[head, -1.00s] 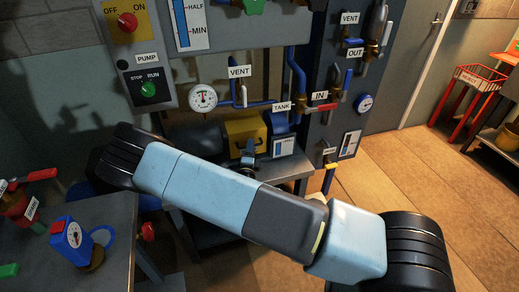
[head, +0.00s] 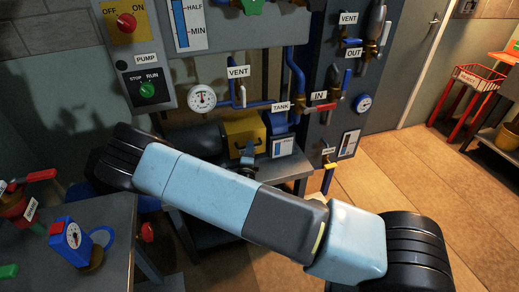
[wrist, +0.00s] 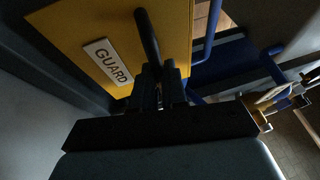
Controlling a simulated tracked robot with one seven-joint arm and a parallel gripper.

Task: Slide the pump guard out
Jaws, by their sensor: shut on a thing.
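The pump guard (head: 237,130) is a yellow box with a dark handle, on a grey bench below the blue pipes. In the wrist view its yellow face (wrist: 75,30) fills the upper left, with a white GUARD label (wrist: 107,62) and a black bar handle (wrist: 147,38). My gripper (wrist: 160,78) is shut on the handle, close to the guard's face. In the head view my gripper (head: 248,157) shows only in part, in front of the guard, and my arm hides much of the bench below. Dark pump housing shows left of the guard.
The dial gauge (head: 201,97) and VENT pipe stand just above the guard. A blue box with a gauge plate (head: 284,146) stands close on its right. A side table (head: 85,215) with a blue gauge stands at left.

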